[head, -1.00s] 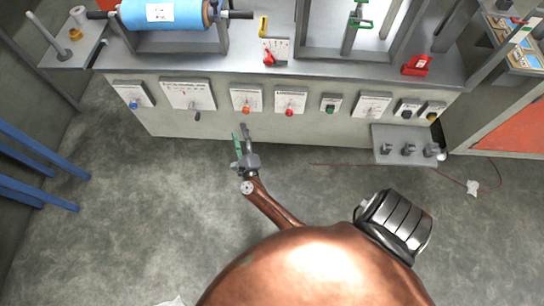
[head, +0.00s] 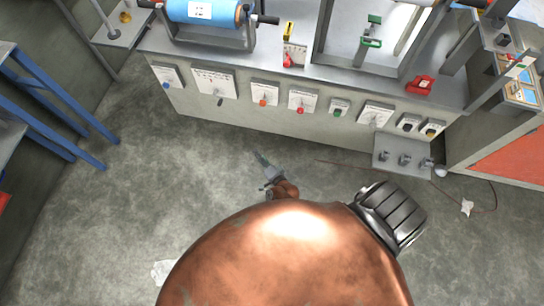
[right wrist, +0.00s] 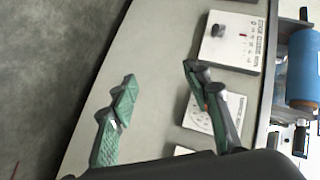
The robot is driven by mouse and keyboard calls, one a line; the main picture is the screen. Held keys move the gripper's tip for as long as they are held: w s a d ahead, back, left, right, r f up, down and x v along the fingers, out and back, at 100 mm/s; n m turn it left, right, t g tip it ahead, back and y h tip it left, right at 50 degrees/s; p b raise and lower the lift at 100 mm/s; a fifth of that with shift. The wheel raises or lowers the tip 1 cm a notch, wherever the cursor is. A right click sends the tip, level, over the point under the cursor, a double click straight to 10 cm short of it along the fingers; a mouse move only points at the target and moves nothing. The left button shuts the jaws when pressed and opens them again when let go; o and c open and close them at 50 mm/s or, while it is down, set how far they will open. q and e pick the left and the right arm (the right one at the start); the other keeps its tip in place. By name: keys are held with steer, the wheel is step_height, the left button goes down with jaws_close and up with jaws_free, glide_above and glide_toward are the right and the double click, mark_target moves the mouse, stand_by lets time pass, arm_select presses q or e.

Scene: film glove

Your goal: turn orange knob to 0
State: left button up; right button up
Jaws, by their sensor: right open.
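The orange knob (head: 262,102) sits on a small white dial plate (head: 265,89) on the front of the grey machine, in the head view. My right gripper (head: 262,160) is open and empty, below that plate in the picture and clear of the machine front. In the right wrist view its two green-padded fingers (right wrist: 160,100) are spread wide. A white plate (right wrist: 197,115) shows partly behind the right-hand finger there. That finger hides part of it, so I cannot make out its knob clearly. My left gripper is not in view.
A larger plate with a dark knob (head: 220,101) is left of the orange one, and a red knob (head: 300,110) is right of it. The dark knob also shows in the right wrist view (right wrist: 217,30). A grey shelf (head: 400,150) juts out at right. Floor in front is mostly clear.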

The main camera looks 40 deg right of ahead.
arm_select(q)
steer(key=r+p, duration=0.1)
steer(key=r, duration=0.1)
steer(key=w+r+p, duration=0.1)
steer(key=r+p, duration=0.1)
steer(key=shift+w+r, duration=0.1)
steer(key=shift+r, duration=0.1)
arm_select(e)
steer(key=s+f+n+g+y, duration=0.1)
steer(key=s+f+n, duration=0.3)
steer(key=s, duration=0.4)
steer(key=shift+a+g, duration=0.25)
steer(key=shift+g, duration=0.55)
